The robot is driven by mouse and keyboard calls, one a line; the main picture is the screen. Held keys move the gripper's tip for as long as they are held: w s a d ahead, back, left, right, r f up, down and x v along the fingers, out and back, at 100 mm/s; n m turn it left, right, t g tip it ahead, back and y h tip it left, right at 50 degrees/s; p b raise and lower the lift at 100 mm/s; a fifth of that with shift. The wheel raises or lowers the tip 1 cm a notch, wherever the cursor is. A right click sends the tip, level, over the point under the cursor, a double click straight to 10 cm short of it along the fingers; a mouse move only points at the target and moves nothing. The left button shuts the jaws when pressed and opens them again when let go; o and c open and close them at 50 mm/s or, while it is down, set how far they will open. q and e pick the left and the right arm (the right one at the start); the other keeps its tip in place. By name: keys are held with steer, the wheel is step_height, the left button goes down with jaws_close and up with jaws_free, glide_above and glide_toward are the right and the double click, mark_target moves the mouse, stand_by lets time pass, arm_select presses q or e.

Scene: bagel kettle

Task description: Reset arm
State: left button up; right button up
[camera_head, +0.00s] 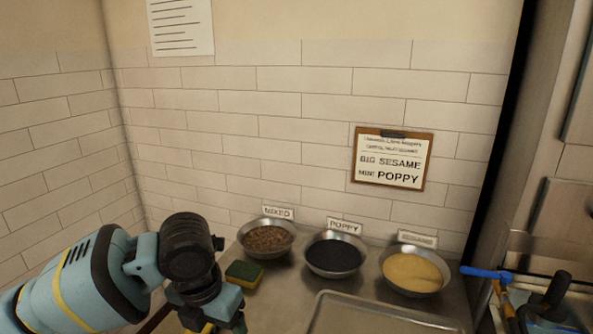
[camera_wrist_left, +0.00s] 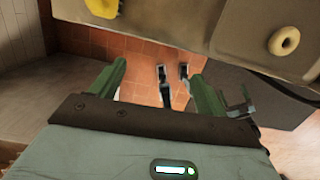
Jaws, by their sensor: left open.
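My left arm comes in from the left in the head view, and its gripper (camera_wrist_left: 160,88) is only partly visible there, at the bottom edge. In the left wrist view its two green fingers stand apart with nothing between them. Tiled floor and two small dark-and-light objects show beyond the gap. My right gripper is in neither view.
Bowls of mixed topping (camera_head: 267,238), poppy (camera_head: 335,254) and sesame (camera_head: 413,271) line the counter's back. A sponge (camera_head: 244,274) lies near my left arm; a metal tray (camera_head: 345,297) is in front. A bagel ring (camera_wrist_left: 284,41) shows upper right in the wrist view.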

arm_select(q)
steer(key=s+d+f+n+h, duration=0.2)
steer(key=s+d+f+n, duration=0.1)
steer(key=s+f+n, duration=0.5)
steer(key=s+d+f+n+h, duration=0.2)
steer(key=s+d+f+n, duration=0.25)
steer(key=f+n, duration=0.4)
steer(key=s+a+f+n+y, duration=0.2)
steer(key=s+a+f+n, duration=0.2)
steer(key=s+a+n, duration=0.6)
steer(key=s+a+f+n+y, duration=0.2)
steer(key=s+a+f+n, duration=0.2)
steer(key=s+a+n, duration=0.5)
steer(key=w+d+f+n+t, duration=0.1)
steer(key=w+d+f+t, duration=0.1)
steer(key=f+t, duration=0.1)
steer(key=w+d+f+n+t+h, duration=0.1)
steer(key=w+d+f+t, duration=0.1)
steer(key=w+f+t, duration=0.1)
steer(key=shift+d+f+t, duration=0.35)
steer(key=shift+f+t, duration=0.45)
steer(key=shift+f, duration=0.55)
